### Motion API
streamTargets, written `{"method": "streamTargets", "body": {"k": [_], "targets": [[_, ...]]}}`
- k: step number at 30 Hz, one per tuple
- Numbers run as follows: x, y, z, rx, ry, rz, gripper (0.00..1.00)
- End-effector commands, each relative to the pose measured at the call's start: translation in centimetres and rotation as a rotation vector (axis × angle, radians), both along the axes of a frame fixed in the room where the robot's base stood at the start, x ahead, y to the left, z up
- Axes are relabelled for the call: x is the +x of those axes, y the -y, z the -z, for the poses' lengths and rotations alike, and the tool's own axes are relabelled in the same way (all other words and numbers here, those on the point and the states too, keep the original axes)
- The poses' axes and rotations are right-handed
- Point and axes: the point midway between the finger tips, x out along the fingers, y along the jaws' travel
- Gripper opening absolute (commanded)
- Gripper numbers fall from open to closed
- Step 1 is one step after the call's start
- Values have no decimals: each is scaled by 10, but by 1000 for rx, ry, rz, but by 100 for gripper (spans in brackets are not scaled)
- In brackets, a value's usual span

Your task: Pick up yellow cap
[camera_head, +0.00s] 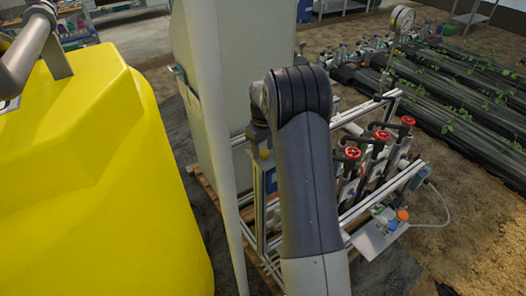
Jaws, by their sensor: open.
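A small yellow piece (265,154) shows just left of my arm, at the top of a slim upright part of the skid. It may be the yellow cap, but it is too small to be sure. My arm rises from the bottom middle and bends at the top, with its far links going down behind it on the left. My gripper's fingers cannot be made out; they are hidden behind my arm. A small orange cap-like piece (402,215) sits on a white plate (378,238) at the skid's right front.
A big yellow tank (90,180) fills the left. A tall grey-green cabinet (215,90) stands behind my arm. Red-handled valves (381,135) and a pale metal frame (405,178) are right of my arm. A pressure gauge (401,20) stands behind, near planted rows (460,90).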

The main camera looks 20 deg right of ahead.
Motion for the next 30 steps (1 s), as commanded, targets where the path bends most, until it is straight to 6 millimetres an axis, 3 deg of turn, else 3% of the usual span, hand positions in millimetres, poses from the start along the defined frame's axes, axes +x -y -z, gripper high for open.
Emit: {"method": "streamTargets", "body": {"k": [9, 21, 30], "targets": [[0, 0, 7, 0, 1, -1, 50], [0, -1, 7, 0, 1, -1, 17], [1, 0, 2, 0, 2, -1, 17]]}}
